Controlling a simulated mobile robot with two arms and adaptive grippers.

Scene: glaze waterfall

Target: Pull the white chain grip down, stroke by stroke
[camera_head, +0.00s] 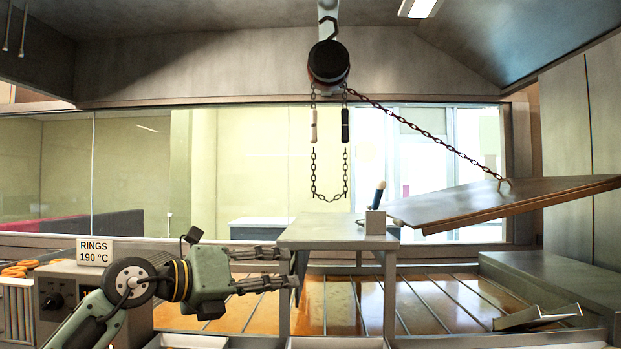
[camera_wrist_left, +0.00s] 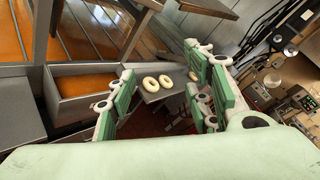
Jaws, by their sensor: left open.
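The white chain grip (camera_head: 314,126) hangs upright on the left strand of a hand chain (camera_head: 329,196) in the head view. A black grip (camera_head: 345,125) hangs on the right strand at about the same height. Both strands come down from a round dark hoist (camera_head: 328,62) at top centre. My left gripper (camera_head: 288,268) is open and empty, well below the white grip and a little to its left, apart from the chain. The gripper also shows in the left wrist view (camera_wrist_left: 160,80), its fingers spread. The chain is not seen there. My right gripper is in neither view.
A load chain (camera_head: 425,132) slants from the hoist to a tilted brown panel (camera_head: 510,202). A grey table (camera_head: 335,233) stands near my left gripper. A box labelled "RINGS 190 °C" (camera_head: 95,252) is at left. Pale rings (camera_wrist_left: 150,84) lie below the gripper.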

